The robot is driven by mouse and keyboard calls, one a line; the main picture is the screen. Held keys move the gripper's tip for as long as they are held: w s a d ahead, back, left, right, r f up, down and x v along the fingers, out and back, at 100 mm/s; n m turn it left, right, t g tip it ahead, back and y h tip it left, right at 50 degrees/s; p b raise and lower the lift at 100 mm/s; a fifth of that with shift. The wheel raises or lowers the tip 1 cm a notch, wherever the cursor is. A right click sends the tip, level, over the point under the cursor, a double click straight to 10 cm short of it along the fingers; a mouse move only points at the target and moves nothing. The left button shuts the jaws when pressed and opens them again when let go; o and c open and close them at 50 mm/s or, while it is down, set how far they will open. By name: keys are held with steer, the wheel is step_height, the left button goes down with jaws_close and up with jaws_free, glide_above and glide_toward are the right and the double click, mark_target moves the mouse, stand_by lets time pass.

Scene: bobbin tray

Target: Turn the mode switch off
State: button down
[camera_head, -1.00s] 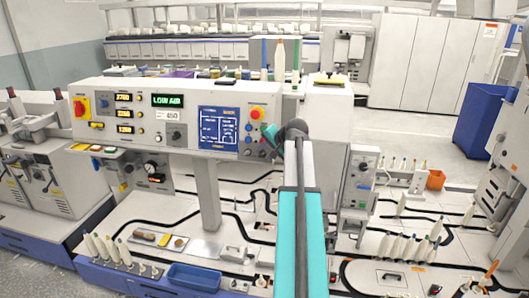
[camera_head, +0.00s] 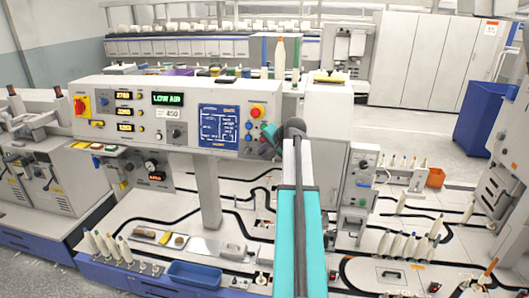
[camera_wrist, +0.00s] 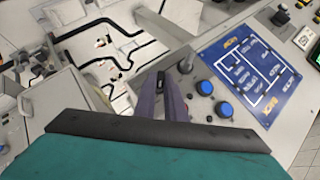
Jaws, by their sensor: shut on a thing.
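The grey control panel (camera_head: 216,98) stands across the middle of the head view, and its right end also shows in the wrist view. My gripper (camera_head: 266,149) is at the panel's lower right corner. In the wrist view, my gripper's two dark fingers (camera_wrist: 168,82) are close together and shut on a small part at the panel face. This part seems to be the mode switch; the fingers hide most of it, and I cannot read its position.
A red button on a yellow base (camera_head: 257,112) sits above my gripper on the panel. The blue diagram screen (camera_head: 219,126) is left of the button column. A smaller grey control box (camera_head: 361,178) stands to the right. White bobbins and black tracks lie below.

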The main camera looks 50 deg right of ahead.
steer(key=shift+w+r, duration=0.1)
steer(key=n+g, duration=0.1)
steer(key=n+g+h+p, duration=0.1)
steer(key=g, duration=0.1)
steer(key=shift+w+a+r, duration=0.1)
steer(key=shift+w+r, duration=0.1)
steer(key=shift+w, duration=0.15)
steer(key=n+g+h, duration=0.1)
steer(key=n+g, duration=0.1)
steer(key=g, duration=0.1)
steer(key=shift+w+a, duration=0.15)
steer(key=shift+h, duration=0.3)
steer(key=c, duration=1.8)
jaws_free()
steer(key=shift+a+r, duration=0.1)
